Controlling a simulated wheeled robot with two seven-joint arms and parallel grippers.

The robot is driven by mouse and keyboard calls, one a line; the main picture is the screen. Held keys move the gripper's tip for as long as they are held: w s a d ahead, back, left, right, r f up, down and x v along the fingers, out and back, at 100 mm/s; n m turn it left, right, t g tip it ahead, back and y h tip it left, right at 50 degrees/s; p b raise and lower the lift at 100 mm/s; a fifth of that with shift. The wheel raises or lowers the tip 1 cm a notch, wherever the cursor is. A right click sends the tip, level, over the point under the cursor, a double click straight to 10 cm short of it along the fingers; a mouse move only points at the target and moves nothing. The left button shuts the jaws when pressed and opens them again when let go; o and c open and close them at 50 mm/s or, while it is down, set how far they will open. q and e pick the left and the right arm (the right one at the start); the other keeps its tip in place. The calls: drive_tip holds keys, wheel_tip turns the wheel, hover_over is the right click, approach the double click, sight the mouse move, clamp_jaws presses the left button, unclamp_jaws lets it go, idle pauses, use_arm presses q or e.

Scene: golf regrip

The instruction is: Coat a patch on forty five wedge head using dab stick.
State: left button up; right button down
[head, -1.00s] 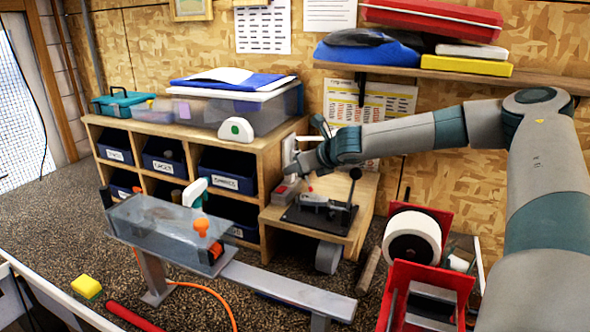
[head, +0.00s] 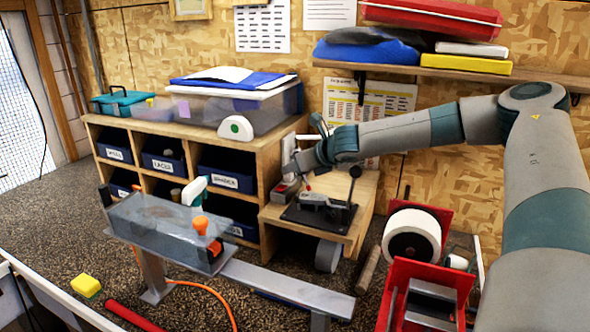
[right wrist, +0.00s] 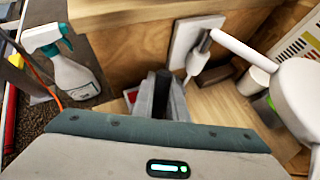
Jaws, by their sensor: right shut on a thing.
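My right gripper (head: 298,166) reaches in from the right, above a low wooden stand (head: 345,232) at the back. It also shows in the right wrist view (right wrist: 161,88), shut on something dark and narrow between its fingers. What it holds is mostly hidden; a small red tip shows just below the jaws in the head view. I cannot tell whether this is the dab stick. A grey fixture with a black lever (head: 318,205) sits on a dark plate on the stand, close below the gripper. I cannot make out the wedge head. My left gripper is not in view.
A small grey-and-red box (head: 285,190) sits beside the dark plate. A cubby shelf (head: 262,160) with blue bins stands left of it. A clear tank (head: 165,235) and a spray bottle (right wrist: 72,72) stand near. A red rack with a white roll (head: 412,236) is at right.

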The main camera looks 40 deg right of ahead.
drive_tip(key=shift+w+a+r+b, duration=0.25)
drive_tip(key=shift+w+a+b, duration=0.05)
drive_tip(key=shift+w+a, duration=0.1)
drive_tip(key=shift+w+a+r, duration=0.25)
drive_tip(key=shift+r, duration=0.2)
drive_tip(key=shift+w+a, duration=0.1)
drive_tip(key=shift+w, duration=0.15)
drive_tip(key=shift+a, duration=0.15)
drive_tip(key=shift+s+f, duration=0.1)
